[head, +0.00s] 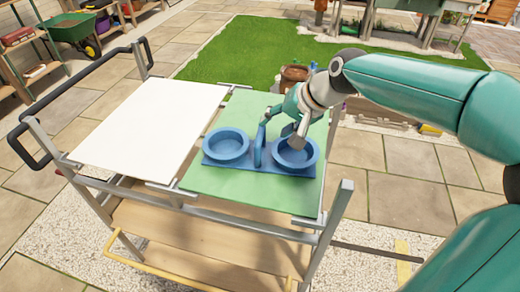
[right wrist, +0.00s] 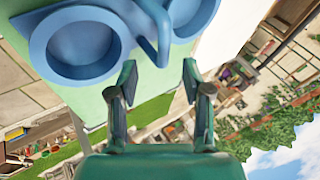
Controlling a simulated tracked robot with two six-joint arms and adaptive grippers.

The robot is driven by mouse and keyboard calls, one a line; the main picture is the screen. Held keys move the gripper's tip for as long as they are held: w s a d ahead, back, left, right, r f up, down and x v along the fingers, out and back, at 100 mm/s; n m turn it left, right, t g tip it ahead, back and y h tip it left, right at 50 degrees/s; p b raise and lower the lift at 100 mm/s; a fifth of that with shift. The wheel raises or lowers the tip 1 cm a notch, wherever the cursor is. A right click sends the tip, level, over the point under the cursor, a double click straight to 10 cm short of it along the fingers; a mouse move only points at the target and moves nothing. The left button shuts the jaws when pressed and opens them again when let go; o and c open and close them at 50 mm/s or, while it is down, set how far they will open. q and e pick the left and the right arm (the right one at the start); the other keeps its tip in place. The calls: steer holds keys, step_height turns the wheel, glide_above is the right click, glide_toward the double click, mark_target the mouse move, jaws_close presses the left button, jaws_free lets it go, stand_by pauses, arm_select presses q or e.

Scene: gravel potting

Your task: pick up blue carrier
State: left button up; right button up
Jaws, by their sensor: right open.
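The blue carrier (head: 244,172) stands on the green mat (head: 210,181) on the right part of the cart top. It has two round cups and an upright handle (head: 259,147) between them. In the right wrist view the carrier (right wrist: 113,21) fills the upper left, with its handle (right wrist: 157,40) coming down toward the jaws. My right gripper (head: 276,124) is over the carrier at the handle and right cup. In the right wrist view my right gripper (right wrist: 159,75) is open, with nothing between its fingertips and the handle just beyond them. My left gripper is not in view.
A white panel (head: 150,125) covers the left part of the cart top and is bare. A black push handle (head: 45,130) rises at the cart's left end. A brown pot (head: 294,75) stands behind the cart. Paving and grass lie around.

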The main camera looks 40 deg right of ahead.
mark_target(262, 133)
steer(key=shift+p+x, duration=0.65)
steer(key=shift+x, duration=3.35)
steer(key=shift+a+r, duration=0.1)
steer(key=shift+r, duration=0.05)
steer(key=shift+c, duration=0.3)
jaws_close()
